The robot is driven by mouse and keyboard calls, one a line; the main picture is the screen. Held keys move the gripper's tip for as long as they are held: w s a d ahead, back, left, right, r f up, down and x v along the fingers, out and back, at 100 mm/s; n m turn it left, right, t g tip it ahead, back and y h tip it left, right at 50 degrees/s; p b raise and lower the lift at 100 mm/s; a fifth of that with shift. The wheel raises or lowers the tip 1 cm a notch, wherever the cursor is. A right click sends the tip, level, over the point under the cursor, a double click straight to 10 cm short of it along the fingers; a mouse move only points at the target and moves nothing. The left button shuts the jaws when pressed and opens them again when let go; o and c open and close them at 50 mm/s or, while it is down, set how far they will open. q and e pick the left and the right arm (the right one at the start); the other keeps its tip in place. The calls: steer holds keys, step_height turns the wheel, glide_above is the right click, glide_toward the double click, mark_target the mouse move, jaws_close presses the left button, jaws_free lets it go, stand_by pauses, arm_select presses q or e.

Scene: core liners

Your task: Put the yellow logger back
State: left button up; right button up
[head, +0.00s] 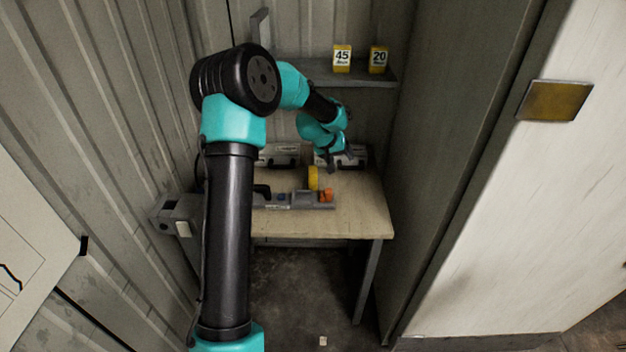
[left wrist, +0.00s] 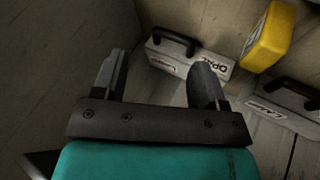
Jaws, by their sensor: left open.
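A yellow block (head: 313,178), which looks like the logger, stands on the wooden table in the head view. In the left wrist view the yellow block (left wrist: 268,38) is at the upper right, beside a white case labelled OPAL (left wrist: 185,58) and outside the jaws. My left gripper (head: 341,163) is open and empty, low over the back of the table, a little right of and behind the yellow block. Its two fingers (left wrist: 162,60) are spread apart in the left wrist view. My right gripper is not in view.
Yellow-and-white blocks marked 45 (head: 342,58) and 20 (head: 378,59) stand on the back shelf (head: 385,79). White cases line the table's back; one (left wrist: 278,108) has a black handle. A grey tool with an orange part (head: 326,196) lies in front. The table's right front (head: 360,215) is clear.

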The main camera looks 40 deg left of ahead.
arm_select(q)
steer(key=d+t, duration=0.1)
steer(key=n+y, duration=0.2)
steer(key=y, duration=0.7)
glide_toward(314, 174)
steer(key=s+v, duration=0.1)
steer(key=v, duration=0.4)
steer(key=shift+w+a+f+t, duration=0.1)
steer(key=shift+w+f+t, duration=0.05)
steer(key=shift+w+t, duration=0.15)
steer(key=x, duration=1.2)
steer(key=shift+s, duration=0.1)
steer(key=shift+a+f, duration=0.1)
steer(key=shift+f, duration=0.05)
